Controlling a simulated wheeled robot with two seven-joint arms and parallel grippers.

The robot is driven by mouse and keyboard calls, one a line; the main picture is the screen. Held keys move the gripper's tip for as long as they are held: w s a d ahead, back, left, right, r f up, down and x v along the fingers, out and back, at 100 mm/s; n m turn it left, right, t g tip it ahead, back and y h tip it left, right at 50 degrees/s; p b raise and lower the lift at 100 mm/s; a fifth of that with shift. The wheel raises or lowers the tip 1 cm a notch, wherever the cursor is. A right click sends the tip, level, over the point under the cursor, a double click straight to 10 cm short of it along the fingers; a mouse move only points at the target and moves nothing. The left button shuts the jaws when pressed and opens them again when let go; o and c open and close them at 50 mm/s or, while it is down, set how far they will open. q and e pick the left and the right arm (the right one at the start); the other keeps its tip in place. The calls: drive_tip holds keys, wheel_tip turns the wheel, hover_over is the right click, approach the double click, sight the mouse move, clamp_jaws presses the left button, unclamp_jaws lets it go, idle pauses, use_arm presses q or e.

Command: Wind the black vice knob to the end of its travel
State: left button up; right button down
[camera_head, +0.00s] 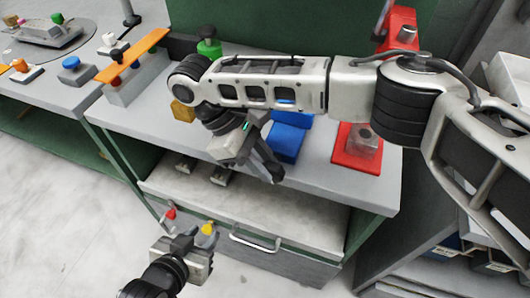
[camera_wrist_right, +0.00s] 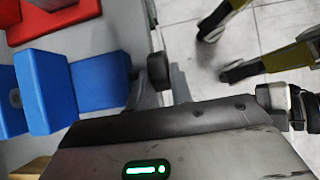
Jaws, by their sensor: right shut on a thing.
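The blue vice (camera_head: 287,138) sits near the front edge of the grey bench, right of my right gripper in the head view. In the right wrist view its blue blocks (camera_wrist_right: 45,92) fill the left side. The black knob (camera_wrist_right: 158,68) shows there beside the blue part, at the fingers of my right gripper. My right gripper (camera_head: 268,170) is shut on the knob, pointing down at the bench edge; in the head view the fingers hide the knob. My left gripper (camera_head: 188,240) is low in front of the bench, apart from the vice; its opening is unclear.
A red base with a grey block (camera_head: 362,150) stands right of the vice. A yellow block (camera_head: 183,111), a green-topped item (camera_head: 208,46) and an orange bar (camera_head: 132,54) lie left. Below are a shelf and a drawer handle (camera_head: 255,242). My right arm crosses above the bench.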

use_arm(q)
drive_tip(key=shift+s+f, duration=0.1)
idle(0.3)
use_arm(e)
drive_tip(key=c, duration=1.2)
unclamp_jaws()
drive_tip(key=shift+c, duration=0.2)
